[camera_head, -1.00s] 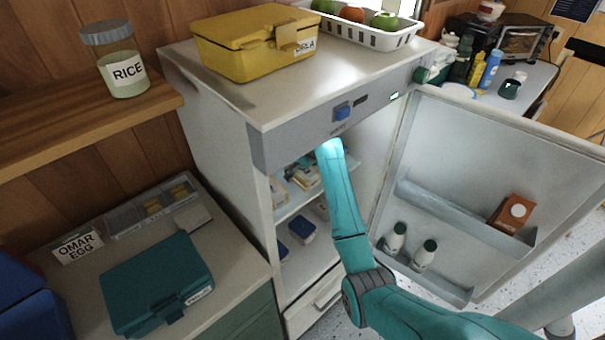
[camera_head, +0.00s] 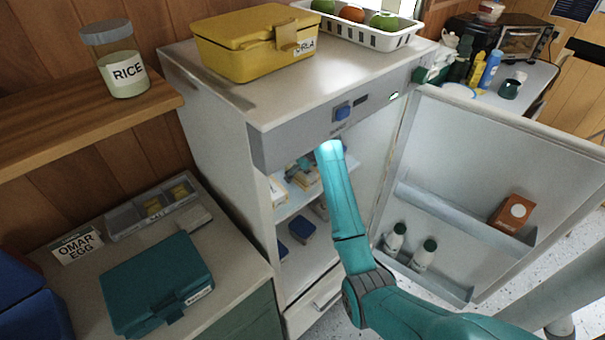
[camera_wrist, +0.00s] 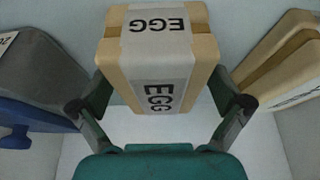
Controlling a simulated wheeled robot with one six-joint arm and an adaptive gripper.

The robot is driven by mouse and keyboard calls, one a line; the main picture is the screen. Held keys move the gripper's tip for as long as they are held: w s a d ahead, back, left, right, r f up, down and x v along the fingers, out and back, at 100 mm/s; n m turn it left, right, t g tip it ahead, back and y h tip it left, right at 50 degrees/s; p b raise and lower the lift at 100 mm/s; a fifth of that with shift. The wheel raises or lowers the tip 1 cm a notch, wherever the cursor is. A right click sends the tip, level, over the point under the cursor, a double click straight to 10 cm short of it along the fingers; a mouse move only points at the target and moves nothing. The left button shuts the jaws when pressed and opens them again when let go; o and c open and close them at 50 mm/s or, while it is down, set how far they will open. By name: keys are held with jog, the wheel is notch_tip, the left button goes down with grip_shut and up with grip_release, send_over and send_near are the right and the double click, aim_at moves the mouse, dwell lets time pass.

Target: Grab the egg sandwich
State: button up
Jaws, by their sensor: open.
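The egg sandwich (camera_wrist: 197,55) is a tan wrapped block with a white band marked EGG. In the wrist view it stands at top centre, on a pale fridge shelf. My gripper (camera_wrist: 162,95) is open, with one dark finger on each side of the sandwich's near part. I cannot tell whether either finger touches it. In the head view my arm reaches into the open fridge (camera_head: 215,130), and my gripper is mostly hidden behind the fridge's top panel.
Another tan wrapped sandwich (camera_wrist: 285,65) lies close on the right. A grey container (camera_wrist: 38,70) with a blue part is on the left. The fridge door (camera_head: 480,170) stands open on the right, with bottles (camera_head: 395,240) in its rack.

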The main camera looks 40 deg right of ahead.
jog(key=c, duration=1.3)
jog(key=shift+c, duration=0.2)
